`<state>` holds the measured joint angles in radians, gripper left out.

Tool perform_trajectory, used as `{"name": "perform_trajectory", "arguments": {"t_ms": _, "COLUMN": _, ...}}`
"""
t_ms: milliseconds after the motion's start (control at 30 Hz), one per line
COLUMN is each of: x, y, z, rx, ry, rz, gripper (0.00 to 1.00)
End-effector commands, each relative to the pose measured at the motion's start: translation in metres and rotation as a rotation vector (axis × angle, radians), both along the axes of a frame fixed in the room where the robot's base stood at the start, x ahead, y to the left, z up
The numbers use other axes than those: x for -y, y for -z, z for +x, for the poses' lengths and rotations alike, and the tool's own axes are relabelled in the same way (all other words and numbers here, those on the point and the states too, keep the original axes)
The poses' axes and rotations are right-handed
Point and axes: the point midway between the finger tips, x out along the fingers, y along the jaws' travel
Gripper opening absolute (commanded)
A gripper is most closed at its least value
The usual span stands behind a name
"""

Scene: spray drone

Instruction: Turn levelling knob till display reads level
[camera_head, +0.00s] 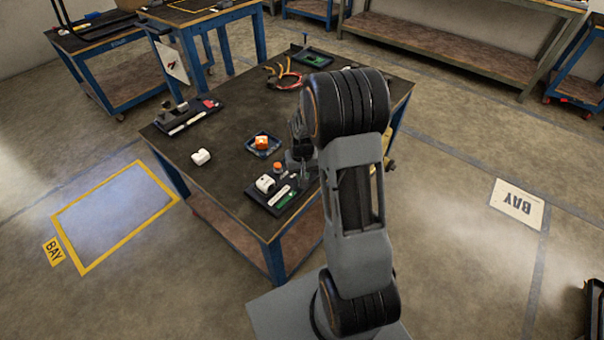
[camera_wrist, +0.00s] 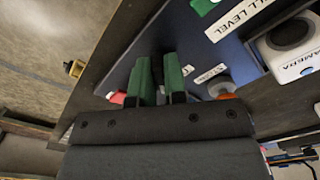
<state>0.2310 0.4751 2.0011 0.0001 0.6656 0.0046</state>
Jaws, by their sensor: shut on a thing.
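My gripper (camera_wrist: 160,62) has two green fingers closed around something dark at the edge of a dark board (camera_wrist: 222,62). I take it for the levelling knob, but the fingers hide most of it. A white label ending in "LL LEVEL" (camera_wrist: 238,20) lies on the board beside a green patch (camera_wrist: 203,5), perhaps the display. No reading can be made out. In the head view the board (camera_head: 262,200) sits at the near corner of the workbench, with the green patch (camera_head: 290,200) on it. My arm partly covers the gripper there.
A white camera unit (camera_wrist: 290,45) and an orange cap (camera_wrist: 222,88) are close right of the fingers; a red part (camera_wrist: 118,97) is left. The bench's left front is clear.

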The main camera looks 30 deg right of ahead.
Motion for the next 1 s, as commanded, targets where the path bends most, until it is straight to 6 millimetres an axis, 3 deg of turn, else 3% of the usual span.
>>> {"name": "perform_trajectory", "arguments": {"t_ms": 500, "x": -0.0009, "y": -0.0007, "z": 0.0008, "rx": 0.002, "ry": 0.314, "rz": -0.001, "gripper": 0.0}}
{"name": "perform_trajectory", "arguments": {"t_ms": 1000, "x": -0.0011, "y": -0.0005, "z": 0.0011, "rx": 0.002, "ry": 0.387, "rz": -0.001, "gripper": 0.0}}
